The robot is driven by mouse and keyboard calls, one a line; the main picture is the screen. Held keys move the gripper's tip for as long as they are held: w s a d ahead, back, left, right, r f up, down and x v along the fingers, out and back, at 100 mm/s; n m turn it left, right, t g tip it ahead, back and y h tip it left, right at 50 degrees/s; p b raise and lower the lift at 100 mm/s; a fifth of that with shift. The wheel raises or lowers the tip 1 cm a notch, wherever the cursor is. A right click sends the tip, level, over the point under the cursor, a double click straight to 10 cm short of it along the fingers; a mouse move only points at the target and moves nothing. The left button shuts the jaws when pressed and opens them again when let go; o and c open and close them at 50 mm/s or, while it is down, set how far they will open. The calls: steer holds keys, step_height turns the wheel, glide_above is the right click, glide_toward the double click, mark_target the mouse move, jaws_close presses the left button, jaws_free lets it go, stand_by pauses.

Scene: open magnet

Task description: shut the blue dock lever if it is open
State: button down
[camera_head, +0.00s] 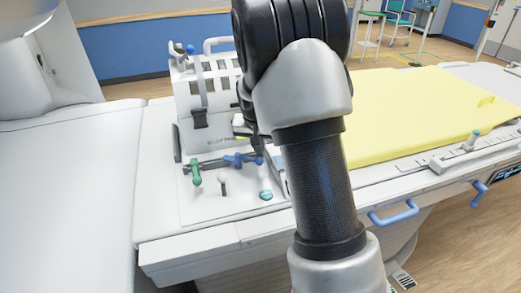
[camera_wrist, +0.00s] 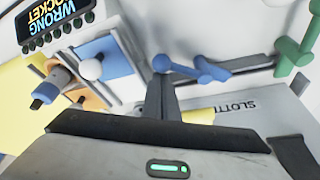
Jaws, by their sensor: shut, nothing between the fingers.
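The blue dock lever (camera_head: 240,160) lies on the white bed end, to the right of the green lever (camera_head: 196,172). In the wrist view the blue lever (camera_wrist: 200,69) runs sideways along a dark rail, its round end at the left beside my fingertips. My gripper (camera_wrist: 160,85) is shut and empty, its dark fingers close together at that end; I cannot tell if they touch it. In the head view my gripper (camera_head: 258,145) is partly hidden behind my arm, just above the lever's right end. Whether the lever counts as open is not clear.
A white slotted rack (camera_head: 208,95) stands behind the levers. A grey knob (camera_head: 223,180) and teal button (camera_head: 265,195) are in front. A yellow mat (camera_head: 430,110) lies right. In the wrist view, a screen (camera_wrist: 65,14) reads "WRONG POCKET" near a blue panel (camera_wrist: 112,52).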

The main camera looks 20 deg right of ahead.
mark_target(257, 161)
steer(key=m, duration=0.1)
steer(key=s+a+m, duration=0.1)
steer(key=m, duration=0.1)
steer(key=shift+s+g+h, duration=0.25)
steer(key=shift+g+h, duration=0.05)
steer(key=shift+h, duration=0.1)
steer(key=m, duration=0.1)
steer(key=s+a+m+p, duration=0.1)
steer(key=shift+s+a+m+g+h, duration=0.1)
steer(key=shift+m+g+h, duration=0.2)
steer(key=shift+g, duration=0.1)
steer(key=a+m, duration=0.1)
steer(key=m, duration=0.1)
steer(key=s+m+g+p, duration=0.1)
steer(key=shift+a+m+h, duration=0.3)
steer(key=shift+a+m, duration=0.1)
steer(key=shift+s+a+p, duration=0.15)
steer(key=shift+a+p, duration=0.15)
steer(key=shift+p, duration=0.05)
steer(key=shift+a, duration=0.15)
steer(key=p+v, duration=0.1)
steer(key=v, duration=1.6)
steer(key=shift+r+p, duration=0.15)
steer(key=shift+p, duration=0.15)
steer(key=shift+a, duration=0.1)
